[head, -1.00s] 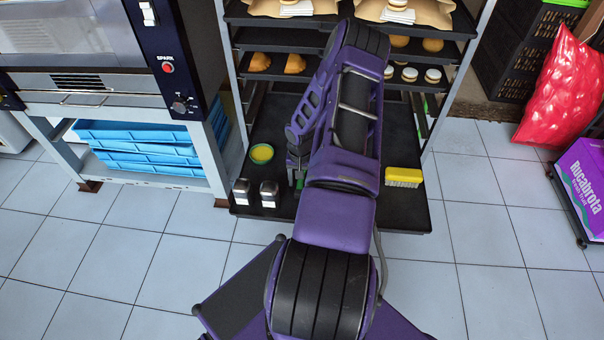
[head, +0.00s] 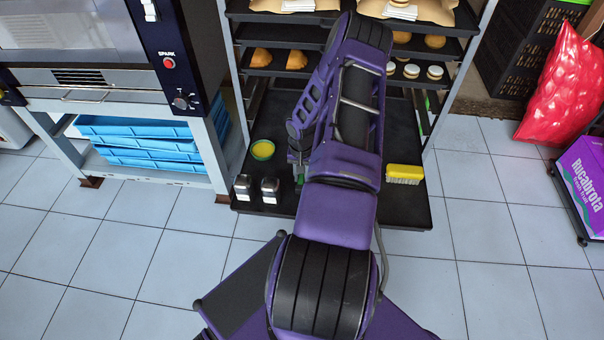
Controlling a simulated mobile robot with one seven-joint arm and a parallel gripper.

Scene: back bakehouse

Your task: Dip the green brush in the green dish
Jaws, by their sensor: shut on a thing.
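The green dish (head: 262,149) is a small round dish with a green rim and yellow contents. It sits on the left part of the black lower shelf. My gripper (head: 298,172) points down just right of the dish, partly hidden by my arm. It is shut on the green brush (head: 300,179), of which only a small green part shows below the fingers. The brush is beside the dish, apart from it in the picture. The brush's bristles and its height above the shelf cannot be made out.
A yellow brush with pale bristles (head: 404,174) lies at the right. Shelves with pastries (head: 278,61) stand above and behind. An oven (head: 110,60) is at left.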

